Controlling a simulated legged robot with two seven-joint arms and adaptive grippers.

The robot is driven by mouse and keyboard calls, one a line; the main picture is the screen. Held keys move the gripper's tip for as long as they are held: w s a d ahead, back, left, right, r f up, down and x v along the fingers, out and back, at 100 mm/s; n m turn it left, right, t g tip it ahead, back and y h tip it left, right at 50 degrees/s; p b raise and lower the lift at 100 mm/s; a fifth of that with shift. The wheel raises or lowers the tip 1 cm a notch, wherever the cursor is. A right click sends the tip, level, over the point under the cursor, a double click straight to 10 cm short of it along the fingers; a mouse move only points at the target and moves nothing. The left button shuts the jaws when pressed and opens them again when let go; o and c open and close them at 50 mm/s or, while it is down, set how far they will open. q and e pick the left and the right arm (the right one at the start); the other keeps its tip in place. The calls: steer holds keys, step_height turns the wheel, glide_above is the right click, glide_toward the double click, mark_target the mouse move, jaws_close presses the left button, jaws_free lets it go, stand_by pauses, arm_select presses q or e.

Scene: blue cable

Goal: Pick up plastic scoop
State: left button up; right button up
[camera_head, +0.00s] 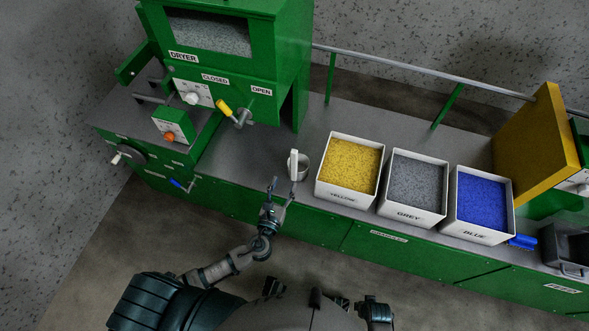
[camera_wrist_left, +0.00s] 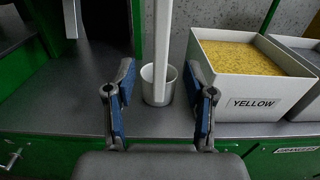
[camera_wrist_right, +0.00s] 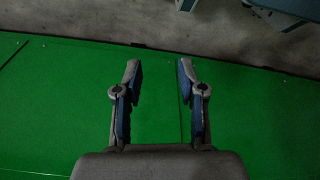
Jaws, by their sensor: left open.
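The plastic scoop, a pale cup (camera_head: 303,173) with a tall white handle (camera_head: 294,163), stands on the grey counter left of the yellow bin. In the left wrist view the cup (camera_wrist_left: 150,90) stands upright with the handle (camera_wrist_left: 162,40) rising out of the top of the frame. My left gripper (camera_head: 283,187) is open at the counter's front edge, just short of the scoop. In the left wrist view its fingers (camera_wrist_left: 159,75) flank the cup and handle in the picture, without visible contact. My right gripper (camera_wrist_right: 159,72) is open and empty, facing a green panel.
Bins of yellow (camera_head: 352,165), grey (camera_head: 415,184) and blue (camera_head: 482,203) granules stand in a row right of the scoop. A green dryer (camera_head: 220,60) with levers stands at the left. A rail (camera_head: 420,72) runs behind. The counter left of the scoop is clear.

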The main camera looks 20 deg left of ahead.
mark_target(293, 164)
arm_select(q)
steer(key=w, duration=0.4)
steer(key=w+d, duration=0.1)
steer(key=w, duration=0.4)
steer(key=shift+w+a+f+b, duration=0.15)
steer(key=shift+w+a+b, duration=0.15)
steer(key=shift+w+b, duration=0.05)
steer(key=shift+w, duration=0.45)
arm_select(e)
steer(key=shift+w+r, duration=0.15)
steer(key=shift+r, duration=0.35)
steer(key=shift+w+r, duration=0.15)
steer(key=shift+r, duration=0.35)
arm_select(q)
steer(key=shift+c, duration=0.2)
steer(key=shift+d, duration=0.1)
steer(key=c, duration=0.4)
jaws_close()
arm_select(e)
steer(key=shift+s+d+f, duration=0.15)
steer(key=shift+f, duration=0.1)
